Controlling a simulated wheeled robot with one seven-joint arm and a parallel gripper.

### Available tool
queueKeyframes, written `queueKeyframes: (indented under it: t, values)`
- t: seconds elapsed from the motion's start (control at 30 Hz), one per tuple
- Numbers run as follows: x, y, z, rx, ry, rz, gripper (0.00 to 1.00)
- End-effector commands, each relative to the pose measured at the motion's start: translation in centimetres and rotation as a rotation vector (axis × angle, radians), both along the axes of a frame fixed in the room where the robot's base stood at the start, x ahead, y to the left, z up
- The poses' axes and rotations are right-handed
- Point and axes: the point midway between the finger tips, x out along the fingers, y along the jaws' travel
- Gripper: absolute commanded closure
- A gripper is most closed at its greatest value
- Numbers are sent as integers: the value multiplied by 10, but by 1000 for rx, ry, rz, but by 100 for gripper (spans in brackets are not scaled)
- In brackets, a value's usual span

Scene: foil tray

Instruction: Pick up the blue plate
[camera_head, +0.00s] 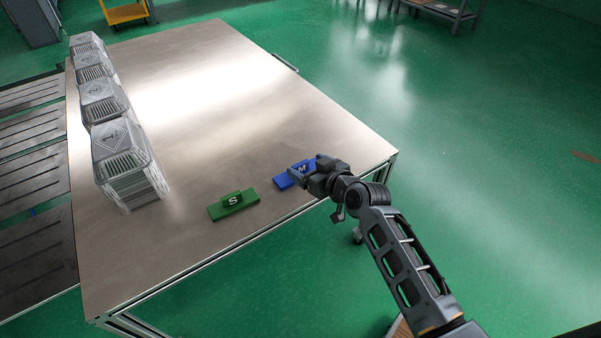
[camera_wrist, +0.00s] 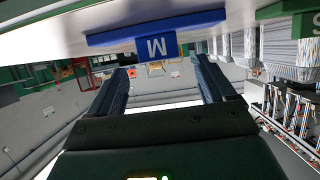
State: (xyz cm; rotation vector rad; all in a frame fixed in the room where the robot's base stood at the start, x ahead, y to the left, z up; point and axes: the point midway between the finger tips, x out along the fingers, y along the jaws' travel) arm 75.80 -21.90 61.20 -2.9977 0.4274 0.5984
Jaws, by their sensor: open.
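The blue plate (camera_head: 283,182) lies flat on the metal table near its front right edge. It has an upright blue block marked with a white M, and part of it is hidden behind my gripper (camera_head: 309,177) in the head view. In the wrist view, which looks upside down, the blue plate (camera_wrist: 101,39) is at the top with its M block (camera_wrist: 157,47) beyond the fingertips. My gripper (camera_wrist: 161,68) is open and empty, its two fingers spread wider than the block. The block appears roughly centred between the fingers, apart from them.
A green plate (camera_head: 221,212) marked S lies to the left of the blue one; a corner of the green plate (camera_wrist: 286,8) shows in the wrist view. Stacked foil trays (camera_head: 139,184) line the left side of the table (camera_head: 200,130). The table's middle is clear.

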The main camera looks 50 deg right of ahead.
Motion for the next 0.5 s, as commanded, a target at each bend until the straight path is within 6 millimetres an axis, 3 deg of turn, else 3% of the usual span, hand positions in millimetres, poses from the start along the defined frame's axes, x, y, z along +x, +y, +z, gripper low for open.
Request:
queueKeyframes:
  t: [0.3, 0.5]
  values:
    - [35, -11, -21, 0, -1, 0, 17]
    - [41, -13, -23, 0, -1, 0, 17]
